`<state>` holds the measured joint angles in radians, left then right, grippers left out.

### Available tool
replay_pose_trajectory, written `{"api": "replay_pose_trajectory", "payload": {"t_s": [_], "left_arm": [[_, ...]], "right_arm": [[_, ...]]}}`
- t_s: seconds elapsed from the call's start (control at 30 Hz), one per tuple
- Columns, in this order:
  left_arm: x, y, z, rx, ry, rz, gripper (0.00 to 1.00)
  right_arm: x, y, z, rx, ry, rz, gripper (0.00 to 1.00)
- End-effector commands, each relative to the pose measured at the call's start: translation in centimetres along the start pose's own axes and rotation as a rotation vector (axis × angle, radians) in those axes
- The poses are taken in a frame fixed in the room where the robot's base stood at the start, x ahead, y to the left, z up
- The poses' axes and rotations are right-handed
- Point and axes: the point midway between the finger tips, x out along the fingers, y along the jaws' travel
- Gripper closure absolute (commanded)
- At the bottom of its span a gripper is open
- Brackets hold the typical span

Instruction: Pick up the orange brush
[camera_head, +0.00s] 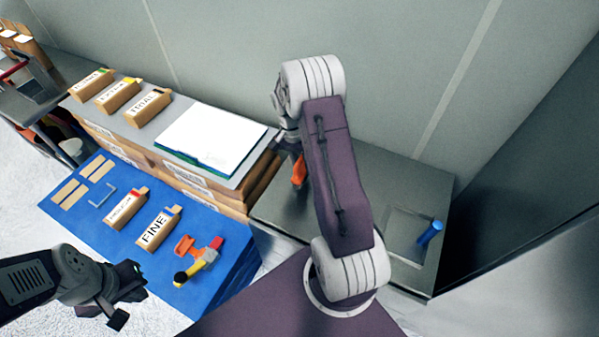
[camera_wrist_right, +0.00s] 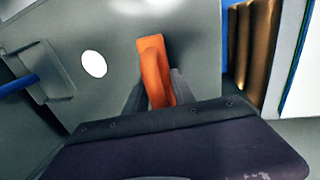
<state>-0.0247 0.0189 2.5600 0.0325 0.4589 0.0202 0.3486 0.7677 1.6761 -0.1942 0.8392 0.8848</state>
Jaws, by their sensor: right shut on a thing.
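The orange brush (camera_head: 299,170) hangs below my right gripper (camera_head: 292,145), over the dark grey worktop; my right arm hides part of it. In the right wrist view the orange brush (camera_wrist_right: 153,68) stands up between the fingers of my right gripper (camera_wrist_right: 158,92), which is shut on it. The brush's far end is hard to make out. My left gripper (camera_head: 132,298) is at the lower left, in front of the blue table, with its fingers apart and nothing between them.
The blue table (camera_head: 85,215) holds labelled boxes (camera_head: 157,228), an orange tool (camera_head: 185,246) and a yellow-and-red tool (camera_head: 205,259). A white-topped board (camera_head: 212,138) lies on the shelf behind. A blue cylinder (camera_head: 430,232) is on the worktop (camera_head: 385,185) at right. The wall is close behind.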

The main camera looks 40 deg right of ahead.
Motion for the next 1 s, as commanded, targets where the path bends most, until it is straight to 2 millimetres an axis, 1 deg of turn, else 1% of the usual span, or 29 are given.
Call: {"api": "replay_pose_trajectory", "payload": {"t_s": [0.03, 0.3, 0.43, 0.57, 0.7, 0.9, 0.97, 1.0], "left_arm": [[0.6, 0.0, 0.1, 0.000, 0.000, 0.000, 1.00], [1.8, 0.0, 0.2, 0.000, 0.000, 0.000, 1.00], [2.0, 0.0, 0.2, 0.000, 0.000, 0.000, 1.00], [2.1, 0.0, 0.2, 0.000, 0.000, 0.000, 1.00], [2.1, 0.0, 0.2, 0.000, 0.000, 0.000, 1.00], [2.0, 0.0, 0.2, 0.000, 0.000, 0.000, 1.00], [2.0, 0.0, 0.2, 0.000, 0.000, 0.000, 1.00], [2.0, 0.0, 0.2, 0.000, 0.000, 0.000, 1.00]], "right_arm": [[-0.2, 1.3, 0.1, 0.005, 0.000, -0.001, 1.00], [-2.7, 8.1, 0.5, 0.006, 0.001, -0.001, 1.00], [-3.5, 10.3, 0.7, 0.003, 0.000, 0.000, 1.00], [-3.9, 11.3, 0.8, 0.001, -0.001, 0.001, 1.00], [-4.0, 11.5, 0.8, 0.000, -0.002, 0.002, 1.00], [-4.0, 11.4, 0.8, -0.002, -0.001, 0.001, 1.00], [-4.0, 11.0, 1.1, -0.020, 0.002, 0.001, 1.00], [-4.1, 10.4, 1.4, -0.045, 0.008, 0.001, 1.00]]}}
